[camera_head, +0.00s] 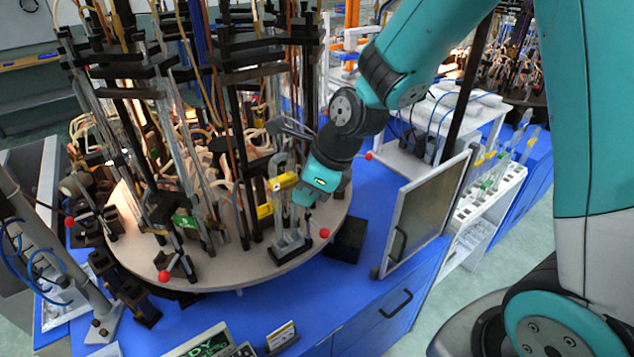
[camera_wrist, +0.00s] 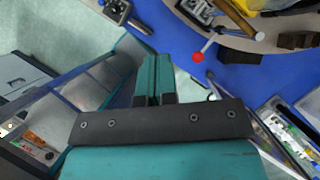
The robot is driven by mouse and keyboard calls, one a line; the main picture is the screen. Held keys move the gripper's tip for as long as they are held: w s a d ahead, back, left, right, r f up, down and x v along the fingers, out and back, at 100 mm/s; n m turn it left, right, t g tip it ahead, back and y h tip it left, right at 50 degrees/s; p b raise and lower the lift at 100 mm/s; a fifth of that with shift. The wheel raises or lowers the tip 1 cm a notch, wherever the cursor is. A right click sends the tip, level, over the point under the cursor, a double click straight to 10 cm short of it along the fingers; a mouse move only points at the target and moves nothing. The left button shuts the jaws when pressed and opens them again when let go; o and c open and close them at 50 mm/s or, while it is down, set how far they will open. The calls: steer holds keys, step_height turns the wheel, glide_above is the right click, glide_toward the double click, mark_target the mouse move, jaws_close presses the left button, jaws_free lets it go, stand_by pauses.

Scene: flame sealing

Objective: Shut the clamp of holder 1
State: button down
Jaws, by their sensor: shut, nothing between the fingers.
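My gripper (camera_head: 304,197) is at the right front edge of a round plate (camera_head: 230,268), beside a grey metal holder (camera_head: 291,245) with a clamp lever ending in a red ball (camera_head: 323,233). Which holder is number 1 cannot be read. In the wrist view, the teal fingers of my gripper (camera_wrist: 153,62) are together and empty. A red ball (camera_wrist: 198,57) on a thin rod shows to the right of the fingertips, apart from them in the picture. The clamp jaws are not clear in either view, so their state cannot be told.
Other red ball handles (camera_head: 163,276) stand around the plate, among dense rods and tubes. A black block (camera_head: 346,240) sits on the blue bench (camera_head: 375,215) just right of the plate. A framed panel (camera_head: 428,210) stands at the bench's right edge.

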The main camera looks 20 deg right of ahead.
steer(key=s+r, duration=0.1)
steer(key=r, duration=0.2)
steer(key=s+d+r+b, duration=0.1)
steer(key=r, duration=0.1)
steer(key=shift+s, duration=0.3)
steer(key=s+a+f+n+g+b, duration=0.1)
steer(key=s+n+b, duration=0.3)
steer(key=n, duration=0.6)
steer(key=s+a+f+n+g+b, duration=0.1)
steer(key=s+f+n+b, duration=0.2)
steer(key=s+n, duration=0.4)
steer(key=s+a+f+n+g+b, duration=0.1)
steer(key=s+f+n+b, duration=0.2)
steer(key=n, duration=1.1)
steer(key=s+b, duration=0.2)
steer(key=s, duration=0.1)
steer(key=shift+a+n, duration=0.2)
steer(key=shift+n, duration=0.2)
